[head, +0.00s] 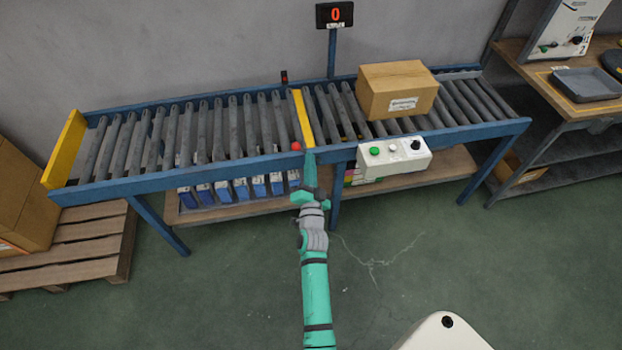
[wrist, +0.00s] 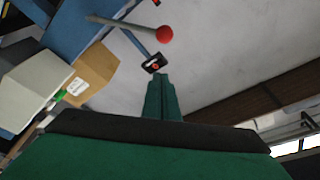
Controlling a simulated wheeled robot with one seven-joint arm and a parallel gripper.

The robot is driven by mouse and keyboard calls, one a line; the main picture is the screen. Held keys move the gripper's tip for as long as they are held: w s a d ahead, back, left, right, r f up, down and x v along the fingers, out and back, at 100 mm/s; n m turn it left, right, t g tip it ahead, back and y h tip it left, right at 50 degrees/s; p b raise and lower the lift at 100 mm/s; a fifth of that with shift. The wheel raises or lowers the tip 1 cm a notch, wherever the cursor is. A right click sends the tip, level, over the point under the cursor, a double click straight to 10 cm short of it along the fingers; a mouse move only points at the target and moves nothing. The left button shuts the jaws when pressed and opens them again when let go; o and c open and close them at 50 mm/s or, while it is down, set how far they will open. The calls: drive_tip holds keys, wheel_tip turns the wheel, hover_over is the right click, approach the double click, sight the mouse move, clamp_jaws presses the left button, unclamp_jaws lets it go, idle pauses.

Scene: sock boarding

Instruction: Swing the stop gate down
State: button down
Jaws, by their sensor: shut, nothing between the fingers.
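The stop gate (head: 303,119) is a narrow yellow bar across the middle of the roller conveyor (head: 230,165) in the head view. I cannot tell for sure whether it stands raised. A red ball knob (head: 296,146) shows at the conveyor's front rail, by the gate's near end. In the wrist view the red knob (wrist: 165,34) sits on the end of a grey rod (wrist: 122,25), beyond my fingertips. My green gripper (head: 309,158) is shut and empty, just right of and below the knob in the head view. Its closed fingers (wrist: 161,80) point toward the knob, apparently apart from it.
A cardboard box (head: 397,90) sits on the rollers right of the gate. A control box (head: 394,157) with buttons hangs on the front rail at right. A display (head: 334,15) reads 0. A yellow end plate (head: 65,148) closes the left end. Rollers left of the gate are empty.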

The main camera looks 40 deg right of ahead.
drive_tip(key=v, duration=0.5)
drive_tip(key=shift+s, duration=0.45)
drive_tip(key=shift+w+a, duration=0.1)
drive_tip(key=shift+a, duration=0.05)
drive_tip(key=s+a+f+n+t+y, duration=0.1)
drive_tip(key=s+a+f+n+y, duration=0.2)
drive_tip(key=s+a, duration=0.55)
drive_tip(key=s+a+f+n+y, duration=0.1)
drive_tip(key=s+a+n+y, duration=0.4)
drive_tip(key=a, duration=0.6)
drive_tip(key=s+a+r+n+y, duration=0.1)
drive_tip(key=s+a+r+n, duration=0.1)
drive_tip(key=s+a, duration=0.3)
drive_tip(key=s+a+r+n+g+y, duration=0.1)
drive_tip(key=s+a+r+n+y, duration=0.1)
drive_tip(key=s+a, duration=0.4)
drive_tip(key=s+a+r+n+y, duration=0.1)
drive_tip(key=s+a+r+n, duration=0.2)
drive_tip(key=s+a, duration=0.3)
drive_tip(key=shift+s+r+n, duration=0.3)
drive_tip(key=shift+s+n, duration=0.5)
drive_tip(key=shift+n, duration=0.1)
